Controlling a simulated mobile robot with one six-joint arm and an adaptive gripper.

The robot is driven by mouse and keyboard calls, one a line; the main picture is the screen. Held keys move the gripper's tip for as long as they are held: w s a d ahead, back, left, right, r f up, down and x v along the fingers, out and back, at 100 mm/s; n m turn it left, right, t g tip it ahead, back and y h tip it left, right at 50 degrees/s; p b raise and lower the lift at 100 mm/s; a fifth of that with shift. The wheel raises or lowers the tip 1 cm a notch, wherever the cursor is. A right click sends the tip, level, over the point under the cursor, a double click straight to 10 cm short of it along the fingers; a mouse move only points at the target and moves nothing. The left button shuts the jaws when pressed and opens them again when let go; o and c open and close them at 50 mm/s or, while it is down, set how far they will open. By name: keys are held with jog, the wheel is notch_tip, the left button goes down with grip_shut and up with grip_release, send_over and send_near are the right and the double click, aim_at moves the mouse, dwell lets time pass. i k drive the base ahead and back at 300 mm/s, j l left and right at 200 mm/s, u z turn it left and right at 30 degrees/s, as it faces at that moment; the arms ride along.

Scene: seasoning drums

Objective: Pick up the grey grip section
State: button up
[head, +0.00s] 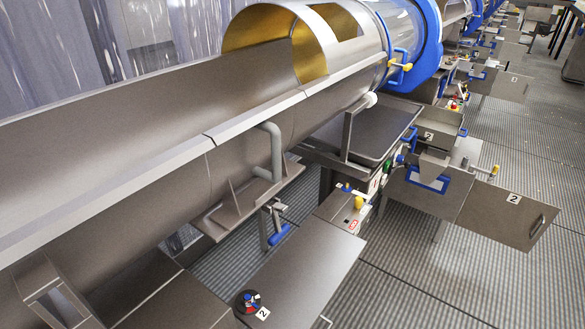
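I cannot make out a separate grey grip section with certainty. A small round black holder (248,301) stands on a flat steel surface (300,272) at the bottom centre. It has small blue, red and pale parts in or on it, too small to tell apart. A grey bent tube (274,150) sits against the side of the long steel trough, and its lower end meets a bracket. My gripper is not in view.
The long steel trough (130,120) crosses the left and leads to a blue-rimmed drum (430,35). Ribbed floor (400,285) lies clear at the lower right.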

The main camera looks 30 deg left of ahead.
aim_at(258, 138)
jog(key=i+l+z, duration=0.3)
jog(key=i+l, duration=0.35)
jog(key=l, duration=0.15)
jog(key=i+u, duration=0.15)
jog(key=u, duration=0.35)
jog(key=i+u, duration=0.1)
jog(key=u, duration=0.4)
jog(key=i+u, duration=0.15)
jog(key=u, duration=0.3)
jog(key=i+u, duration=0.15)
jog(key=u, duration=0.35)
jog(key=k+l, duration=0.05)
